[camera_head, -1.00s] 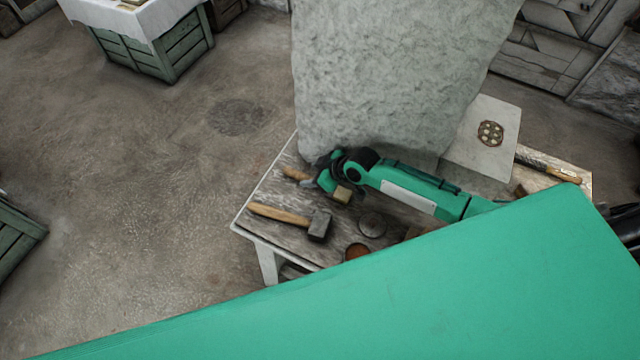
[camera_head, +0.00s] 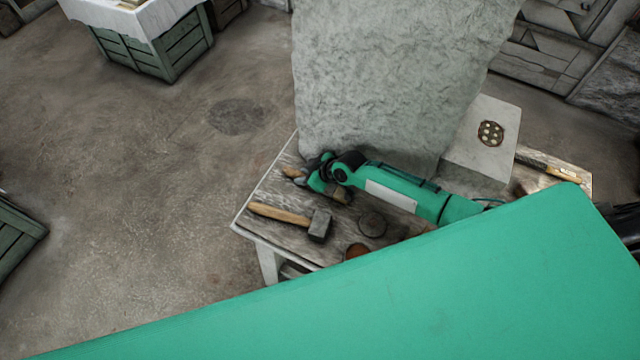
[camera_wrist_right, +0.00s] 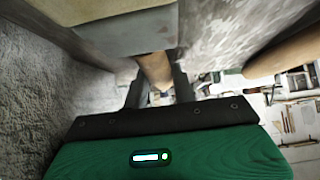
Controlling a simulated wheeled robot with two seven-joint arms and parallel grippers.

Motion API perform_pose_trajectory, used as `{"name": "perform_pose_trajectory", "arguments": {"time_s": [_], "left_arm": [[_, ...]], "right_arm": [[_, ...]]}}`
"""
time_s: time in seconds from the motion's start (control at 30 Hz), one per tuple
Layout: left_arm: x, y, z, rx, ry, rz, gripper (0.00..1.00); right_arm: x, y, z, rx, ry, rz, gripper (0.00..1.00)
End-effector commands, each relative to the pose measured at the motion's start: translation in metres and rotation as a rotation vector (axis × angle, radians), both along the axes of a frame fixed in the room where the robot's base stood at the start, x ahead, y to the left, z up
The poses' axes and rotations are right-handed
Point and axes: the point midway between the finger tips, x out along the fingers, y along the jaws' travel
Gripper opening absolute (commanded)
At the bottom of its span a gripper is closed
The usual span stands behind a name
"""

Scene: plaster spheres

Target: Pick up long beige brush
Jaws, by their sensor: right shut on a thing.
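The long beige brush shows in the right wrist view as a tan wooden handle (camera_wrist_right: 155,70) with a grey band and a pale beige head above it. In the head view the tan tip of its handle (camera_head: 293,172) shows beside the gripper, and its blocky head shows just below the wrist. My right gripper (camera_head: 310,178) is shut on the handle, which lies between both fingers in the wrist view (camera_wrist_right: 158,88). I cannot tell whether the brush touches the table. My left gripper is not in view.
A mallet (camera_head: 280,214) lies on the worn wooden table (camera_head: 262,228) in front of the gripper. A round dark disc (camera_head: 372,224) and a reddish bowl (camera_head: 356,251) are near. A large rough stone block (camera_head: 390,80) stands close behind my arm. Open floor lies left.

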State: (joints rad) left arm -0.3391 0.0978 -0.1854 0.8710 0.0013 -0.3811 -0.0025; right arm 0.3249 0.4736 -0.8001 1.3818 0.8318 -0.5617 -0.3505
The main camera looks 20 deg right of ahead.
Motion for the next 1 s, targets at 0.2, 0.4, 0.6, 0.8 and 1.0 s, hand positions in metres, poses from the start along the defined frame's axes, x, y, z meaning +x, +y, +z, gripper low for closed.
{"name": "perform_pose_trajectory", "arguments": {"time_s": [0.2,0.4,0.6,0.8,1.0], "left_arm": [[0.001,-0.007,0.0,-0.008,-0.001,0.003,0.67],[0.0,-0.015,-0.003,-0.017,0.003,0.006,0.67],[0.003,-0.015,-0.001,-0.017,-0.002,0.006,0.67],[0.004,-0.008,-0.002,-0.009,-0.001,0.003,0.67],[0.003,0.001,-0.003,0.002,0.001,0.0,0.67]], "right_arm": [[0.0,0.0,0.0,0.0,0.0,0.0,0.04],[-0.002,0.002,0.005,0.0,-0.001,0.001,0.04],[-0.002,0.003,0.03,0.0,-0.004,0.001,0.04],[-0.002,0.003,0.065,0.0,-0.005,0.001,0.04],[-0.028,0.028,0.07,0.003,0.001,0.003,0.04]]}}
